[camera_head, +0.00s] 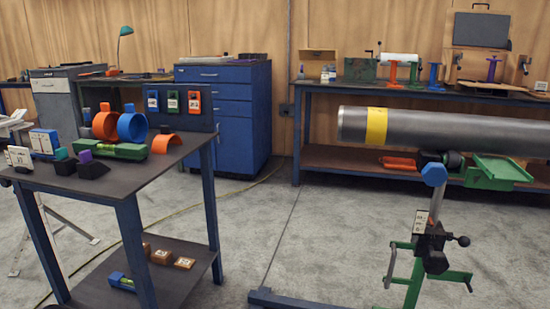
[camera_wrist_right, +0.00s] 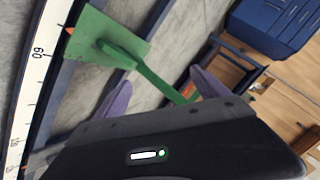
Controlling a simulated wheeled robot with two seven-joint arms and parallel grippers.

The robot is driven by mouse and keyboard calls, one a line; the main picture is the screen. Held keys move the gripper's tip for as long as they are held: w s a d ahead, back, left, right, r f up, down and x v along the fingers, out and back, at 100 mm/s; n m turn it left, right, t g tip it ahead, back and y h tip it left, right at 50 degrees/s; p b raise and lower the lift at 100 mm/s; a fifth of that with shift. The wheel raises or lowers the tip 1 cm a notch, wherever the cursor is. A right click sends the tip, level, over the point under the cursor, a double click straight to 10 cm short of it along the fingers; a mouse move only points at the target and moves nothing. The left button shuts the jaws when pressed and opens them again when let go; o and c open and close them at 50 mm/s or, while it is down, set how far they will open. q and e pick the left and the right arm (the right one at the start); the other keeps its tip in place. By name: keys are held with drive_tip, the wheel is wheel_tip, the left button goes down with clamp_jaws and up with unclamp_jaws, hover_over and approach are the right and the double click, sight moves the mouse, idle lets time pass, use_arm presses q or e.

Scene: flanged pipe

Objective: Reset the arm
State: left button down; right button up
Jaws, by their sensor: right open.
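The head view shows neither arm and neither gripper. In the right wrist view, the two purple fingers of my right gripper (camera_wrist_right: 160,80) stand wide apart, so it is open. A green piece (camera_wrist_right: 112,45) with a flat square plate and a long bar lies beyond the fingers. I see nothing clamped between the fingers. A steel pipe (camera_head: 450,130) with a yellow band lies level at the right of the head view.
A green stand (camera_head: 415,262) with a blue top is below the pipe. A dark table (camera_head: 125,182) at left holds orange and blue rings, a green level and small blocks. A blue cabinet (camera_head: 225,115) and a workbench (camera_head: 335,87) line the wall. Grey floor between is mostly clear.

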drive_tip(key=s+a+f+n+g+y, duration=0.2)
drive_tip(key=s+a+f, duration=0.35)
drive_tip(key=a, duration=0.25)
drive_tip(key=s+a+f+n+g+y, duration=0.2)
drive_tip(key=s+a+f+g, duration=0.15)
drive_tip(key=a+f, duration=0.35)
drive_tip(key=s+a+f+n+g+y, duration=0.25)
drive_tip(key=s+a+n+g, duration=0.2)
drive_tip(key=s+a, duration=1)
use_arm(q)
wheel_tip(320, 180, up, 31)
drive_tip(key=s+d+p, duration=0.1)
drive_tip(key=s+p, duration=0.1)
drive_tip(key=p, duration=2.9)
drive_tip(key=shift+s+d+r+g, duration=0.2)
drive_tip(key=shift+d+g, duration=0.1)
drive_tip(key=shift+d, duration=0.1)
use_arm(e)
wheel_tip(320, 180, up, 30)
drive_tip(key=s+a+n, duration=0.1)
drive_tip(key=s, duration=0.1)
drive_tip(key=shift+a, duration=0.4)
use_arm(q)
drive_tip(key=shift+f, duration=0.1)
use_arm(e)
drive_tip(key=shift+f, duration=0.1)
use_arm(q)
drive_tip(key=shift+w, duration=0.1)
